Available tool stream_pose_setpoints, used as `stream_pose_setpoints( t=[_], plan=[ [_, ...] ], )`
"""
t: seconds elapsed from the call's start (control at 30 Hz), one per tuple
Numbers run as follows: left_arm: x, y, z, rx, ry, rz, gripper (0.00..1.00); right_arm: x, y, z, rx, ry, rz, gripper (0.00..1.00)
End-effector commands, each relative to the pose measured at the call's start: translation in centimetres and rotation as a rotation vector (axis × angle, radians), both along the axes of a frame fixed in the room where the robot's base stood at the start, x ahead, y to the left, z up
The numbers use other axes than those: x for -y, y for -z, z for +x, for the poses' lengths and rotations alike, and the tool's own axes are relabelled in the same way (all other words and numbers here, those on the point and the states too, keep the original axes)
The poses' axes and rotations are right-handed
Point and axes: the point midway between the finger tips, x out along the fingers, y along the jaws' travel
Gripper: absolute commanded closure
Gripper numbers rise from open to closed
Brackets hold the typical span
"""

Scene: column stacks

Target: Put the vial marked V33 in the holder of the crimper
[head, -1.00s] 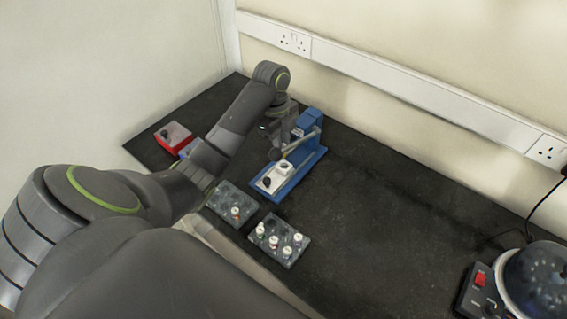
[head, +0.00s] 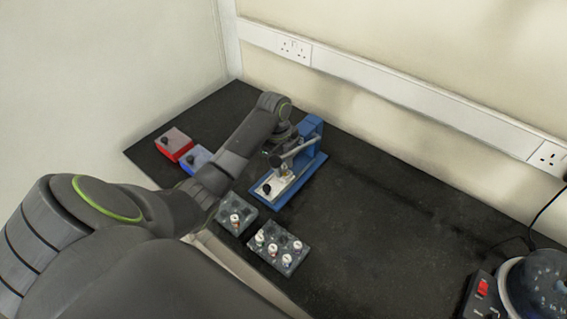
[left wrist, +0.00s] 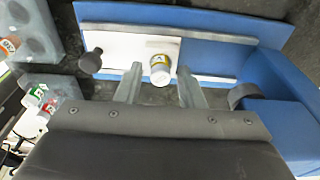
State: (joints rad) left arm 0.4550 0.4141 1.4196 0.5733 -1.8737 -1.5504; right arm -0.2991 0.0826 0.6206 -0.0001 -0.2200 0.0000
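The blue crimper (head: 310,165) stands on the dark bench, with a white sliding plate (left wrist: 120,50) and a black knob (left wrist: 92,60). A vial (left wrist: 159,72) with a white cap and yellow band is at the holder on this plate; its mark is not readable. My left gripper (left wrist: 160,82) is low over the plate, with one finger on each side of the vial and gaps visible on both sides. In the head view, my left gripper (head: 281,161) is at the crimper's front and partly hides the holder. My right gripper is not in view.
Two grey racks with capped vials, one smaller (head: 236,226) and one larger (head: 274,263), lie in front of the crimper. A red box (head: 177,148) and a blue box (head: 196,158) are to the left. A round-topped device (head: 535,285) is at right. The bench between is clear.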

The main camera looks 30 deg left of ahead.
Motion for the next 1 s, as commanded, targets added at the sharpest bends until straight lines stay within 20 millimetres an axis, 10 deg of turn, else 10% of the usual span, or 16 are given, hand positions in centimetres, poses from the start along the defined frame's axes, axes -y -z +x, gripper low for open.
stream_pose_setpoints(
  t=[0.43, 0.67, 1.0],
  plan=[
    [-0.1, -1.0, 0.1, 0.002, 0.001, 0.000, 0.60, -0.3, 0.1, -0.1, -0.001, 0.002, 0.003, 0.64],
    [-0.9, -5.5, 0.2, 0.008, 0.001, 0.004, 0.60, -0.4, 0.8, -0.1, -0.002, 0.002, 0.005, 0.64],
    [-1.5, -10.8, 0.1, 0.000, -0.001, 0.000, 0.60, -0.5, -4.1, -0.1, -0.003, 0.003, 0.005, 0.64]
  ],
)
